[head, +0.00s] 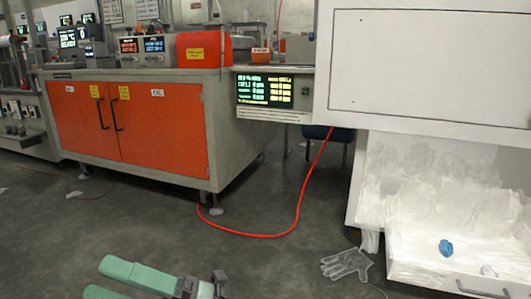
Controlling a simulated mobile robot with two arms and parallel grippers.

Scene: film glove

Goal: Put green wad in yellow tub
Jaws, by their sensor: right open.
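I see no green wad and no yellow tub in the head view. My right gripper (207,288) is at the bottom edge, low over the dark floor, with green arm links of mine beside it. It is open, partly cut off by the frame edge, and I see nothing between its fingers. My left gripper is not in view. A small blue crumpled wad (446,247) lies in the open white drawer (420,272) at the lower right.
A clear film glove (346,264) lies on the floor by the drawer, with more clear film behind it. A red hose (262,235) loops across the floor. An orange-doored bench (160,130) stands at back left. A white cabinet (425,65) overhangs at right. Middle floor is mostly clear.

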